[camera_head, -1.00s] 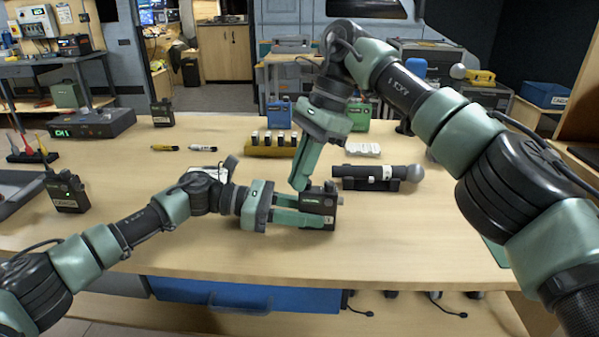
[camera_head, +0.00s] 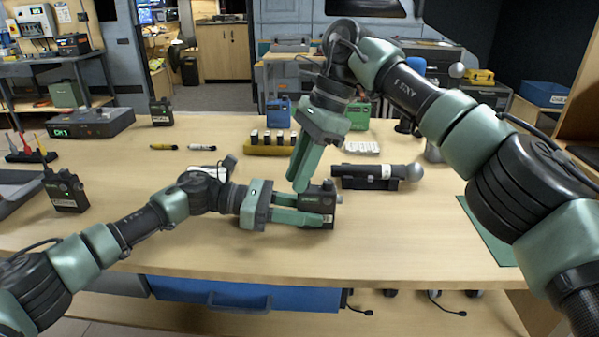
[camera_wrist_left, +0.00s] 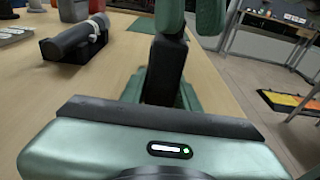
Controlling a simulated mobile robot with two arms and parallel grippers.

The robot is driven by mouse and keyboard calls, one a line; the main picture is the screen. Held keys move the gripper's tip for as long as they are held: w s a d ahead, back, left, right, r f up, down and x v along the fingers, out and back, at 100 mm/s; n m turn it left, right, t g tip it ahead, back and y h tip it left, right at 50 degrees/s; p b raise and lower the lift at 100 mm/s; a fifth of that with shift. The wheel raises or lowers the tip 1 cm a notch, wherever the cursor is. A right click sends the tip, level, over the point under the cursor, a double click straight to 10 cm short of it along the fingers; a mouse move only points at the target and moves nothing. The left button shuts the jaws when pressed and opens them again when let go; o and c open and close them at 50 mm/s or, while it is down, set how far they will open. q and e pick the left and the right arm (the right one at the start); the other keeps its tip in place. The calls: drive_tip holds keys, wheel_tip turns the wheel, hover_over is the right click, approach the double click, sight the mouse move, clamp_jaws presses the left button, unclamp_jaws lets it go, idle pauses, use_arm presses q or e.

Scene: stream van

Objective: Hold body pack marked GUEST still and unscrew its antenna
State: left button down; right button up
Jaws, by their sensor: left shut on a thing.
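The body pack (camera_head: 321,200) is a small dark box on the workbench, in the middle of the head view. My left gripper (camera_head: 306,210) is shut on it from the left. In the left wrist view the dark pack (camera_wrist_left: 166,72) shows ahead of the palm. The GUEST mark cannot be read, and I cannot make out the antenna. My right gripper (camera_head: 298,186) points down close to the pack, its fingertips just behind it. In the left wrist view its two green fingers (camera_wrist_left: 190,22) stand apart with a narrow gap, and I see nothing between them.
A black microphone (camera_head: 377,172) lies in a holder just right of the pack. A battery tray (camera_head: 268,150) stands behind. Other packs (camera_head: 66,192) stand at the left and at the back (camera_head: 161,112). The front bench strip is clear.

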drive_tip(key=shift+w+m+t, duration=0.1)
drive_tip(key=shift+m+t, duration=0.2)
drive_tip(key=shift+m, duration=0.4)
drive_tip(key=m, duration=0.2)
drive_tip(key=m+t, duration=0.1)
drive_tip(key=m, duration=0.1)
drive_tip(key=shift+w+a, duration=0.1)
drive_tip(key=shift+w, duration=0.1)
drive_tip(key=m, duration=0.1)
drive_tip(key=m+t, duration=0.2)
drive_tip(key=m, duration=0.1)
drive_tip(key=shift+w, duration=0.25)
clamp_jaws()
